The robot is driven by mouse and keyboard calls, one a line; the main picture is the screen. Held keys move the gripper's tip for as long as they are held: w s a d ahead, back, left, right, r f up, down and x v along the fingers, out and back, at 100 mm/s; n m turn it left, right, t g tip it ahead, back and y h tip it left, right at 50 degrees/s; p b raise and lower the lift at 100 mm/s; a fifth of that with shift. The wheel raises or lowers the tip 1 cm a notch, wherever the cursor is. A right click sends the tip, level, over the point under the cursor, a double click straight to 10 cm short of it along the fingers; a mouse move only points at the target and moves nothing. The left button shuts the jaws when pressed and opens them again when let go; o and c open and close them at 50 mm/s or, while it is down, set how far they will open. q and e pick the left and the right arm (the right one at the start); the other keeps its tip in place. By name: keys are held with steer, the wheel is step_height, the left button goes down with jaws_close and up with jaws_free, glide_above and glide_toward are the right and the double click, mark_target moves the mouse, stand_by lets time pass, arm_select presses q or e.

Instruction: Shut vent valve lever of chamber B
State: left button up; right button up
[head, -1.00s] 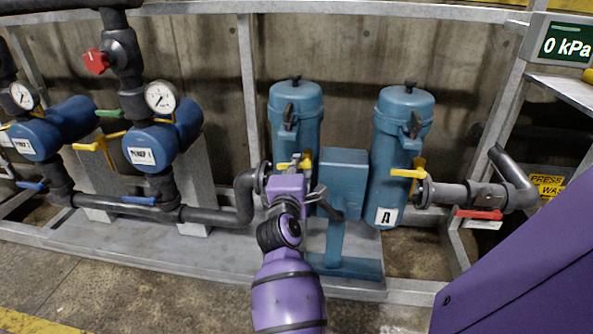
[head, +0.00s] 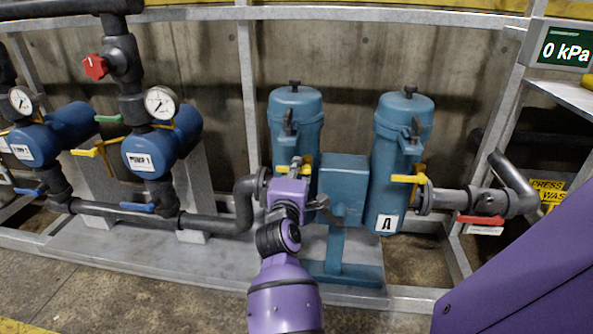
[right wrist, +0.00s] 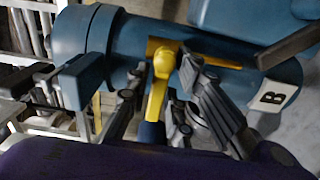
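Chamber B is the left blue-green cylinder (head: 295,108) of the pair in the head view. In the right wrist view it lies sideways, with its white B label (right wrist: 272,95). Its yellow vent valve lever (right wrist: 157,85) stands between the dark fingers of my right gripper (right wrist: 168,98). In the head view my right gripper (head: 297,168) is in front of chamber B and hides most of the lever. My left gripper is not in view.
Chamber A (head: 403,120), with its own yellow lever (head: 408,179), stands to the right. A blue-green box on a post (head: 343,185) is close on my right gripper's right. Pumps (head: 152,152) and dark pipes are at the left. A display (head: 565,48) reads 0 kPa.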

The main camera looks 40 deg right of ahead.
steer(key=shift+o, duration=0.5)
steer(key=v, duration=0.7)
steer(key=shift+s+a, duration=0.2)
